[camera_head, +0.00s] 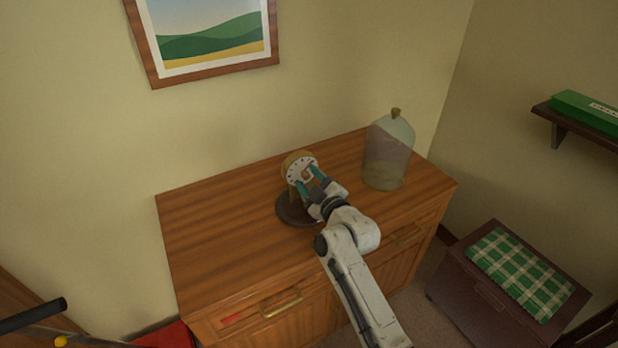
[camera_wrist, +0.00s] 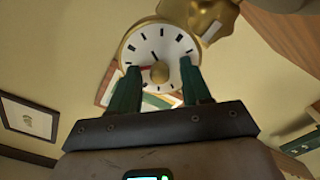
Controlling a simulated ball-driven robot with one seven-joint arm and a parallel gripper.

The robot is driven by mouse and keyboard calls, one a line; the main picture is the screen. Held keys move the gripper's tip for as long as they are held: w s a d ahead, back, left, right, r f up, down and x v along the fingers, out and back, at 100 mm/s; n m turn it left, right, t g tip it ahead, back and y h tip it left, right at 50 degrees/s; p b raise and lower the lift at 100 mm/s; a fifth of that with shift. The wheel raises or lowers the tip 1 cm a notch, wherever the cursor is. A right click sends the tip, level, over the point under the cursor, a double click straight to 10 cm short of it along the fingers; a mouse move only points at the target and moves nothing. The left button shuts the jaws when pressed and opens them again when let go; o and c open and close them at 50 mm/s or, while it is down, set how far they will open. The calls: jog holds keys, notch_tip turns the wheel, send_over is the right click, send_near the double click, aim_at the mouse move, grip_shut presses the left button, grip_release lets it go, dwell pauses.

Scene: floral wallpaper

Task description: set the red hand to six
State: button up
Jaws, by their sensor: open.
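The clock (camera_head: 295,163) has a white dial with dark hour marks and a gold rim. It stands on a dark round base (camera_head: 288,209) on the wooden cabinet. In the wrist view the clock dial (camera_wrist: 176,45) is close ahead, with a gold knob (camera_wrist: 160,74) near its middle and a short dark hand (camera_wrist: 154,56). My gripper (camera_head: 310,179) has teal fingers and is open. In the wrist view its fingers stand apart on either side of the knob, which shows between them.
A glass dome (camera_head: 388,155) with a knob on top stands right of the clock on the cabinet (camera_head: 215,240). The cabinet top is clear on the left. A picture (camera_head: 205,40) hangs behind. A chest with a checked cushion (camera_head: 520,272) stands at right.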

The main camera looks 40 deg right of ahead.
jog(key=shift+w, duration=0.15)
jog(key=shift+c, duration=0.3)
grip_shut()
jog(key=shift+m, duration=0.3)
